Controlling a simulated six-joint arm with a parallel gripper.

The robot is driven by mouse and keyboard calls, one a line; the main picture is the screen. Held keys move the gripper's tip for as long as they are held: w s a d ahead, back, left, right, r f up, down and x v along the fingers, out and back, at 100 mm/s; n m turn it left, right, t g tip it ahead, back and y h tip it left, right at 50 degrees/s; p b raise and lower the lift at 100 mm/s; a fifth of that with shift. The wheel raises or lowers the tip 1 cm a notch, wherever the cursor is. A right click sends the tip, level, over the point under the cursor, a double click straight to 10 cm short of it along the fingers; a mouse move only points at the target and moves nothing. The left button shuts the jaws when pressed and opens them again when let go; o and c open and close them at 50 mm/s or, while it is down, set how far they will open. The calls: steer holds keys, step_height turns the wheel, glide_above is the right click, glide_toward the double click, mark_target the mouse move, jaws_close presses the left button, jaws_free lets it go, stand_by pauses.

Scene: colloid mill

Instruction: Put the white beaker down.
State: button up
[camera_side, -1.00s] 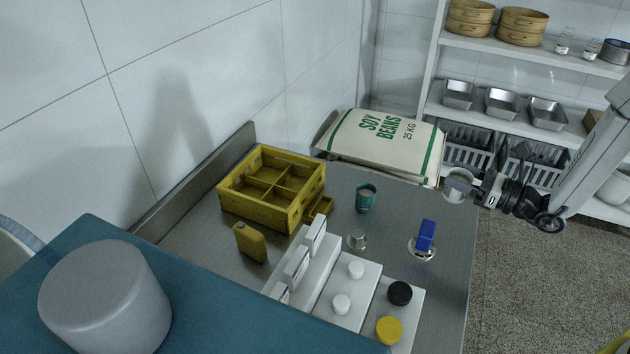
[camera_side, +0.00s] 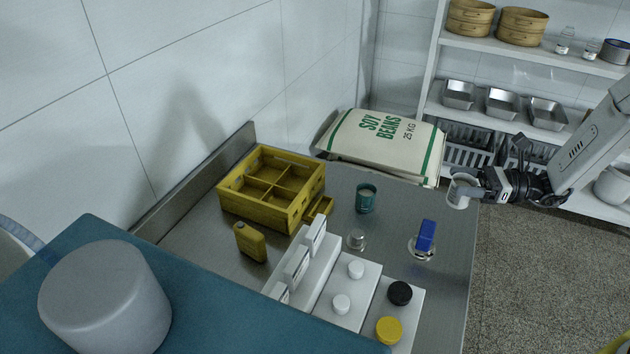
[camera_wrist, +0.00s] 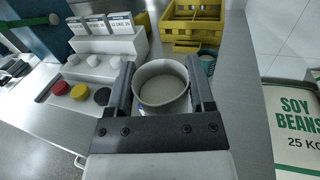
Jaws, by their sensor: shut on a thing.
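The white beaker (camera_side: 459,193) is held by my gripper (camera_side: 476,187) at the right edge of the steel table in the side view. The gripper is shut on it. In the wrist view the beaker (camera_wrist: 162,88) sits upright between the two fingers (camera_wrist: 161,92), with greyish contents inside. In the side view it is near the corner of the soy bean sack. I cannot tell for sure whether its base touches anything; it looks held up in the air.
A soy beans sack (camera_side: 383,146) lies behind.

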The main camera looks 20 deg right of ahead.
steer(key=w+f, duration=0.3)
steer(key=w, duration=0.1)
steer(key=w+f, duration=0.2)
steer(key=w, duration=0.2)
steer(key=w+f, duration=0.3)
steer(key=w, duration=0.2)
steer(key=shift+a+f, duration=0.1)
steer(key=shift+f, duration=0.25)
steer(key=shift+w+f, duration=0.5)
steer(key=shift+f, duration=1.45)
steer(key=shift+f, duration=0.25)
